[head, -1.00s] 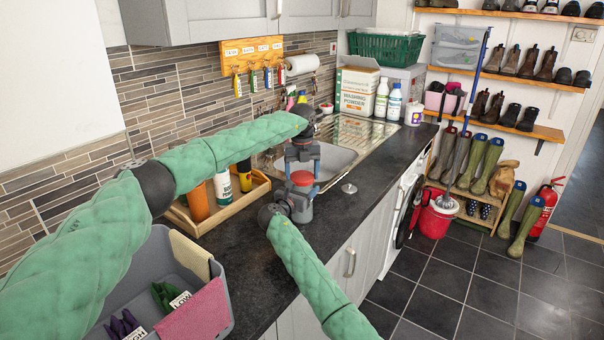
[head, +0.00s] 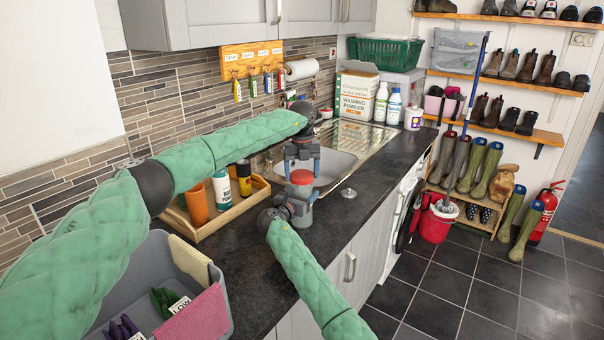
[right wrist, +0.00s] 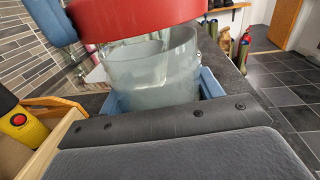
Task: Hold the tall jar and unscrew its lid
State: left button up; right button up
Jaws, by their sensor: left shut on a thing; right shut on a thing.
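The tall jar (head: 302,217) stands upright on the dark worktop in front of the sink. It shows as pale clear glass in the right wrist view (right wrist: 155,75). My left gripper (head: 302,166) comes down from above and is shut on the lid. My right gripper (head: 290,208) is shut on the jar's body, with a blue finger on each side of the glass in the right wrist view (right wrist: 160,100).
A wooden tray (head: 225,215) with an orange cup (head: 196,203) and bottles stands left of the jar. The sink (head: 340,165) is behind. A grey bin (head: 150,255) with gloves and cloths is at lower left. The worktop right of the jar is mostly clear.

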aim_at(302, 175)
jog(key=shift+f, duration=0.35)
pick_arm(q)
jog(key=shift+r, duration=1.95)
pick_arm(e)
jog(key=o, duration=1.7)
pick_arm(q)
jog(key=shift+w+f, duration=0.1)
jog(key=shift+w, duration=0.05)
pick_arm(e)
jog(key=shift+o, duration=1.3)
jog(key=shift+w, duration=0.1)
jog(key=shift+r, duration=0.15)
